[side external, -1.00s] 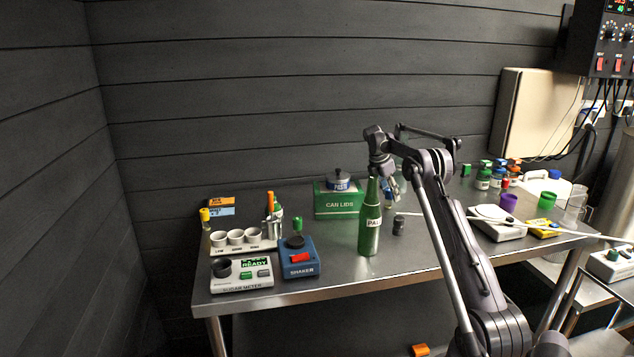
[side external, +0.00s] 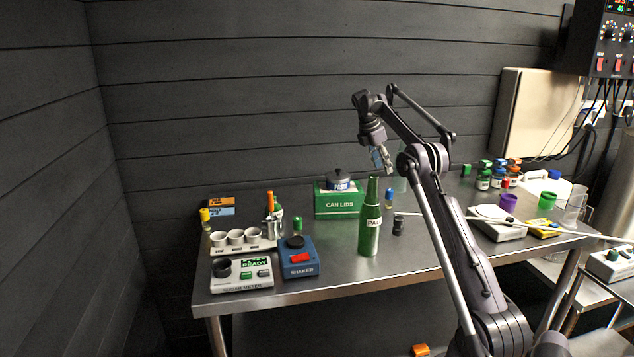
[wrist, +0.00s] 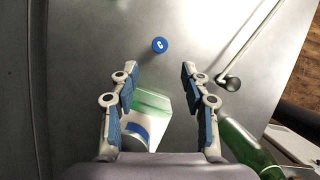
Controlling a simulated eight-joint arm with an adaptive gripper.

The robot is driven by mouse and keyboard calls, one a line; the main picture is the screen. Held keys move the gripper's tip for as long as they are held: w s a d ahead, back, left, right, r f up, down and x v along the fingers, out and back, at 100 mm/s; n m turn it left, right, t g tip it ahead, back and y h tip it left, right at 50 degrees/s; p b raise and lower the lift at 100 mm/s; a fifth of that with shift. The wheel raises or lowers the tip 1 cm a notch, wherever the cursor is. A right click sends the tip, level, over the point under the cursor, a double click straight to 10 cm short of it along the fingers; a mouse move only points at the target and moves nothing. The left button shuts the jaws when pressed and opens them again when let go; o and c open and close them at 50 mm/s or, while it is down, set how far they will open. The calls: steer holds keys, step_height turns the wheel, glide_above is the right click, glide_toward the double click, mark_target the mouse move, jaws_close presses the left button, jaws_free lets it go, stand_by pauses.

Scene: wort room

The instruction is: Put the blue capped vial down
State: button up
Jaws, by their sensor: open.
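The blue capped vial (side external: 389,198) stands upright on the steel table, behind and to the right of the green bottle. In the wrist view its round blue cap (wrist: 160,45) shows from above, marked with a letter, ahead of the fingertips and apart from them. My gripper (side external: 382,160) is raised above the table, over the area of the vial and bottle. In the wrist view its two blue-padded fingers (wrist: 160,70) are spread wide with nothing held between them.
The green bottle (side external: 370,225) stands close by in front. The green can lids box (side external: 338,204) is to the left. The shaker (side external: 300,262) and sugar meter (side external: 241,278) are at front left.

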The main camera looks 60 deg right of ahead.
steer(key=w+a+r+m+t, duration=0.2)
steer(key=a+r, duration=0.1)
steer(key=a, duration=0.6)
steer(key=w+a+r+m+t, duration=0.1)
steer(key=w+a+r, duration=0.1)
steer(key=a, duration=0.7)
steer(key=w+a+r+m+t, duration=0.2)
steer(key=a+r, duration=0.1)
steer(key=a, duration=0.7)
steer(key=s+a+f+m+t+y, duration=0.1)
steer(key=s+a+f, duration=0.3)
steer(key=a, duration=0.4)
steer(key=s+a+f+m+t+y, duration=0.1)
steer(key=s+a+f+m+t, duration=0.1)
steer(key=s+a, duration=0.4)
steer(key=s+a+f+m+t+y, duration=0.1)
steer(key=s+a+f+m, duration=0.2)
steer(key=a, duration=0.9)
step_height(320, 180, down, 3)
steer(key=shift+s+f+t+y, duration=0.2)
steer(key=shift+s+t+y, duration=0.1)
steer(key=shift+s, duration=0.85)
